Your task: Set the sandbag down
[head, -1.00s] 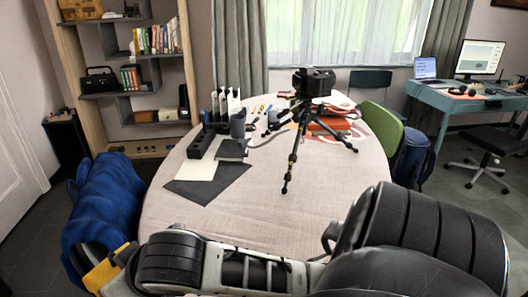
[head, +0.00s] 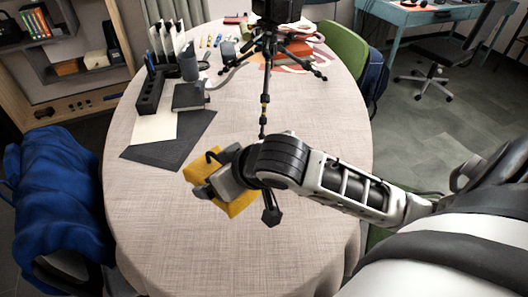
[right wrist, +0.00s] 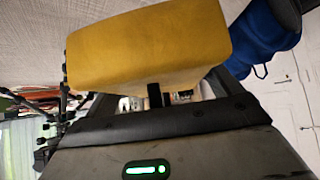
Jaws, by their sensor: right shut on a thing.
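The sandbag (head: 243,202) is a yellow block-shaped bag. It is over the near middle of the round table (head: 300,235), in front of the tripod (head: 265,85). My right gripper (head: 222,181) is shut on it, with the arm reaching in from the right. In the right wrist view the sandbag (right wrist: 150,48) fills the upper middle, and part of a dark finger (right wrist: 155,95) shows at its edge. I cannot tell whether the bag touches the tabletop. The gripper and wrist hide part of the bag. My left gripper is not in view.
A dark grey sheet (head: 150,158) and a cream sheet lie left of the bag, with a black organiser (head: 150,95) behind them. One tripod leg reaches towards my arm. Blue cloth (head: 50,200) hangs at the left. The table's near part is clear.

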